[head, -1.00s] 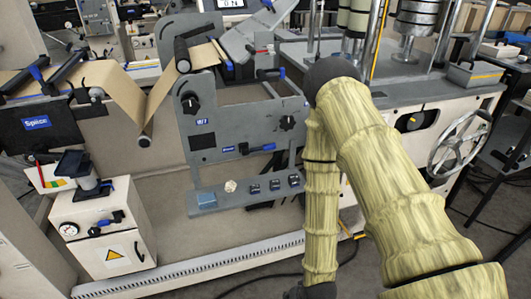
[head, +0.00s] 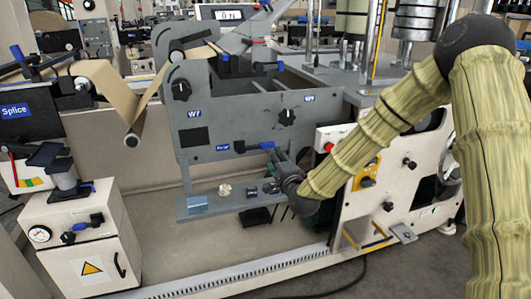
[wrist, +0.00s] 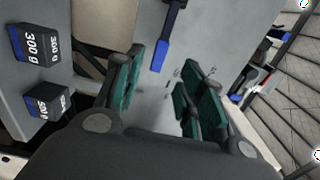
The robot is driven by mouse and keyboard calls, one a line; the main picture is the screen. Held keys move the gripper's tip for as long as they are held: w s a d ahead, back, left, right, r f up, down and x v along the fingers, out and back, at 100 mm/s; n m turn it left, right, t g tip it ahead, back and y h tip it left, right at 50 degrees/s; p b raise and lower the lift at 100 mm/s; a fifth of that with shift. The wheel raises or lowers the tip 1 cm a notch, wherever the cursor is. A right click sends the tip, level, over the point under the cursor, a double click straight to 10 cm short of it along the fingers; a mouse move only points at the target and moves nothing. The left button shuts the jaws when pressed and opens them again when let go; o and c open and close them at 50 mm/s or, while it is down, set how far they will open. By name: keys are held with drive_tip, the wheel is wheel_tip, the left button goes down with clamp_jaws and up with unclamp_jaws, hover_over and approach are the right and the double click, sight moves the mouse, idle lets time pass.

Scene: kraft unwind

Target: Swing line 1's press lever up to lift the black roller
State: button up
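On the front of the grey side plate, a black lever with a blue grip (head: 254,146) lies nearly level beside a small blue label. In the wrist view the blue grip (wrist: 160,55) shows ahead of my fingers. Another blue-gripped lever (head: 267,66) sits at the plate's top right. No line number is legible, so I cannot tell which is line 1's press lever. A dark roller (head: 190,50) is at the plate's top, near the kraft paper. My gripper (head: 281,160) is just right of the lower lever; its teal-padded fingers (wrist: 165,85) are apart and empty.
A white cabinet (head: 85,245) stands at the lower left. A white box with a red button (head: 328,147) is right of my gripper.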

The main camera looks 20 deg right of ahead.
sight(266, 147)
drive_tip(key=w, duration=0.7)
drive_tip(key=w+b, duration=0.1)
drive_tip(key=w, duration=0.2)
drive_tip(key=shift+w+a, duration=0.25)
drive_tip(key=shift+w, duration=0.1)
clamp_jaws()
